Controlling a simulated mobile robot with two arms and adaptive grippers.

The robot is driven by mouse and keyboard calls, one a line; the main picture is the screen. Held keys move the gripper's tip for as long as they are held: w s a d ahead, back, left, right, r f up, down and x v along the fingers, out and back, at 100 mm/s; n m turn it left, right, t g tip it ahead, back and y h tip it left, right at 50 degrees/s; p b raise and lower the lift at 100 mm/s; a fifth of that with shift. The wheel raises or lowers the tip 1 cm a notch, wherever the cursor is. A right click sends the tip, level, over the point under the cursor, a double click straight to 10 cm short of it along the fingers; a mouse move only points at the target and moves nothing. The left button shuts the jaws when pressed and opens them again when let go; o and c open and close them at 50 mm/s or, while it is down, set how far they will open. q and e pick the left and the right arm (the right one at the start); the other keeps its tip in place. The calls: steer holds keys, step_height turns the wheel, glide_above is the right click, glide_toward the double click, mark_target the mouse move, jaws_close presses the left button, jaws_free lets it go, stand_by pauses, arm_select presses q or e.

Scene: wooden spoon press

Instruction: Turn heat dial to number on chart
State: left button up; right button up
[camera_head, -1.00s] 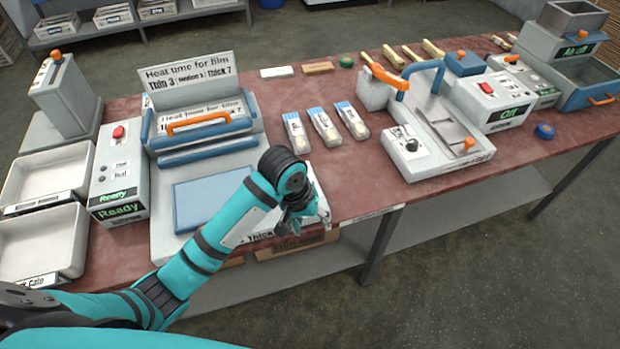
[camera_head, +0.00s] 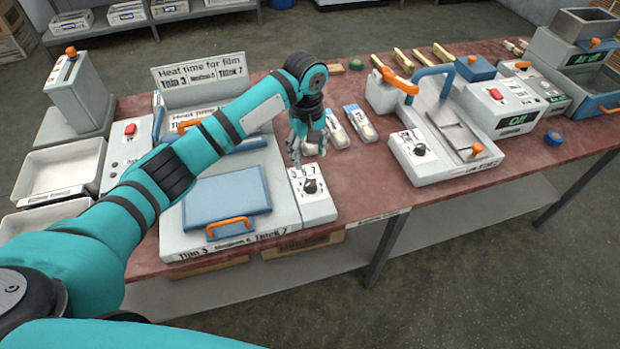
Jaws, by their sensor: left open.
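The black heat dial (camera_head: 310,186) sits on a white control box at the right side of the press, with small numbers around it. My left gripper (camera_head: 296,158) hangs open just above and behind the dial, apart from it as far as I can tell. The chart (camera_head: 202,75) stands behind the press and reads "Heat time for film", Thin 3, a medium value too small to read surely, and Thick 7. The press's front label (camera_head: 235,245) reads Thin 3, Medium 5 or 6, Thick 7. My right gripper is out of view.
Packaged spoons (camera_head: 360,122) lie behind the dial box. A second machine with its own dial (camera_head: 420,149) stands to the right. The red tabletop (camera_head: 365,185) between the machines is clear. My left arm covers part of the press.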

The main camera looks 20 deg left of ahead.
mark_target(310, 182)
arm_select(q)
step_height(310, 182, down, 12)
steer(key=shift+w+d+r+p, duration=0.1)
steer(key=shift+r+p, duration=0.15)
steer(key=shift+p, duration=0.25)
steer(key=shift+c, duration=0.4)
jaws_close()
